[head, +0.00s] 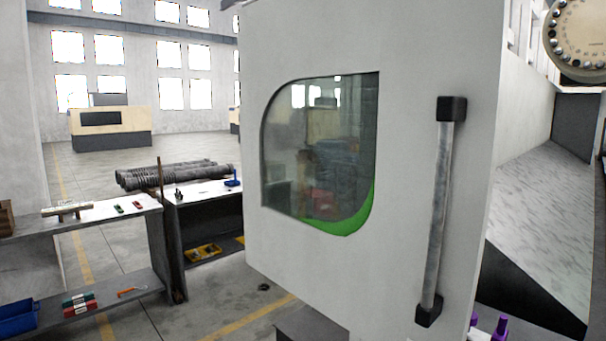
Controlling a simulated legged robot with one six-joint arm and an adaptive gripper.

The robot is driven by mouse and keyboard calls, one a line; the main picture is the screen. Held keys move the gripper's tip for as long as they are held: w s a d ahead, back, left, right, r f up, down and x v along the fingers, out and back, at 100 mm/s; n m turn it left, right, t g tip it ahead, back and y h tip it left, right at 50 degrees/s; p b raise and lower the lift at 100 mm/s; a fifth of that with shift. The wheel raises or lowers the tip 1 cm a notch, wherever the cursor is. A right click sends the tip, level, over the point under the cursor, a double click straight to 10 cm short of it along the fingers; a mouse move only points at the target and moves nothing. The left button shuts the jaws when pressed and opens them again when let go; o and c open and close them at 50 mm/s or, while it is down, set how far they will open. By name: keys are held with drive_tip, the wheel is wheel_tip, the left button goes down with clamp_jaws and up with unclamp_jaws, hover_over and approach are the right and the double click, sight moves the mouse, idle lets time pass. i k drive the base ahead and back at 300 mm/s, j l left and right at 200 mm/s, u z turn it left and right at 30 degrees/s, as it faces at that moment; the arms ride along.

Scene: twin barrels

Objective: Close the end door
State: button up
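A large white door (405,80) fills the middle and right of the head view. It has a rounded window (320,150) with a green patch along its lower right edge. A long grey upright bar handle (437,215) with black end mounts runs near the door's right edge. To the right of that edge, the pale machine interior (545,230) shows, so the door stands open. My gripper is not clearly visible. Small purple parts (500,327) show at the bottom right, and I cannot tell what they belong to.
A workbench (100,235) with tools and a lower shelf stands at the left, with a blue bin (17,316) on the shelf. A second table (208,190) stands behind it, close to the door's left edge. A round tool carousel (580,40) hangs at top right. Open floor (205,315) shows between bench and door.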

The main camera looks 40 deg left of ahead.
sight(319, 142)
drive_tip(key=u, duration=1.3)
drive_tip(key=j+u, duration=0.3)
drive_tip(key=i+j, duration=0.15)
drive_tip(key=j, duration=0.2)
drive_tip(key=i+j, duration=0.2)
drive_tip(key=j, duration=0.15)
drive_tip(key=i+j, duration=0.15)
drive_tip(key=j, duration=0.2)
drive_tip(key=i+j, duration=0.2)
drive_tip(key=j, duration=0.2)
drive_tip(key=i+j, duration=0.15)
drive_tip(key=j, duration=0.2)
drive_tip(key=i+j, duration=0.1)
drive_tip(key=i, duration=0.5)
drive_tip(key=i+j, duration=0.1)
drive_tip(key=i, duration=0.5)
